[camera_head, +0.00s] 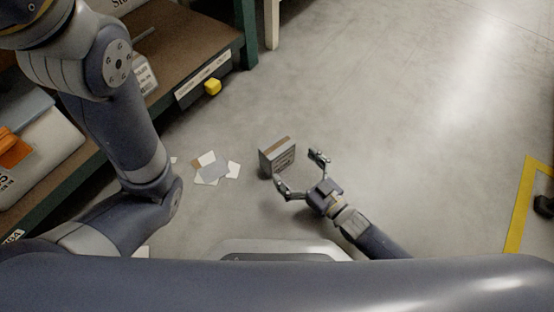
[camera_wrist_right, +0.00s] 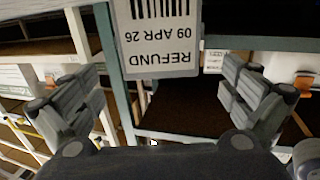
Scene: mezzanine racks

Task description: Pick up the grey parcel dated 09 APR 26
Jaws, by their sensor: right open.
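The grey parcel (camera_head: 277,157) stands on the floor near the middle of the head view, with a brown strip along its top. My left gripper is out of view.
White and brown papers (camera_head: 212,168) lie on the floor left of the parcel. Yellow floor tape (camera_head: 520,205) marks the right side. Open floor spreads behind and right of the parcel.

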